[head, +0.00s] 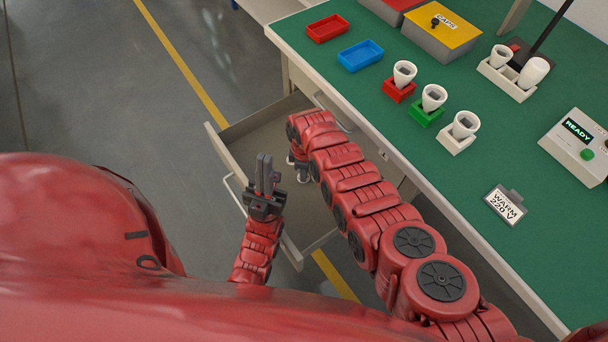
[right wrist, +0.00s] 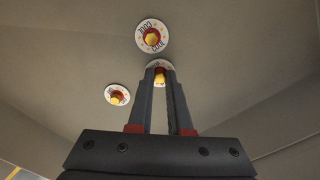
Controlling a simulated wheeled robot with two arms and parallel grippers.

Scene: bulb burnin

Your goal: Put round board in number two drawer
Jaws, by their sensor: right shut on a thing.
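An open drawer (head: 240,138) sticks out from under the green-topped bench; its number cannot be read. Inside it, the right wrist view shows white round boards with red and yellow centres: one at the top (right wrist: 152,36), one at the left (right wrist: 117,94) and one at my right fingertips (right wrist: 160,77). My right gripper is shut on that last board, partly hidden by the fingers.
The green bench top (head: 350,110) carries red (head: 327,29) and blue (head: 360,56) trays, a yellow-lidded box (head: 440,35), several bulbs in holders, a READY device (head: 575,138) and a WARM 220 V sign (head: 505,205). The floor at the left is clear.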

